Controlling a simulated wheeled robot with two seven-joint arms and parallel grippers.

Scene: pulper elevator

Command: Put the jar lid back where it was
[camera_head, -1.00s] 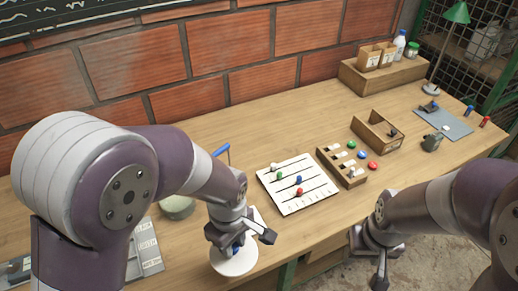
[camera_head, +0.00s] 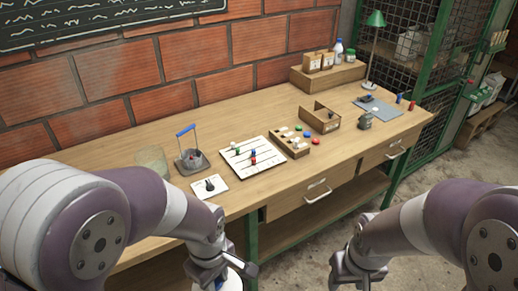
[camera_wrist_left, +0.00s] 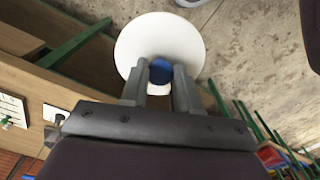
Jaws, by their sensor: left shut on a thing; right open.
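My left gripper (camera_head: 228,274) is shut on the blue knob (camera_wrist_left: 171,73) of a round white lid (camera_wrist_left: 150,38). In the left wrist view the lid is held out over the concrete floor, beside the workbench. In the head view only a small part of it shows at the bottom edge. A pale, greenish glass container (camera_head: 152,160), which looks like the jar, stands on the bench at the left; my left arm partly hides it, and I cannot see its mouth clearly. My right gripper (camera_head: 350,281) is open and empty in front of the bench, low in the picture.
On the bench (camera_head: 245,195) stand a grey holder with a blue handle (camera_head: 191,155), a white card (camera_head: 209,186), a slider board (camera_head: 245,157) and wooden boxes (camera_head: 320,117). Drawer handles (camera_head: 316,192) stick out from its front.

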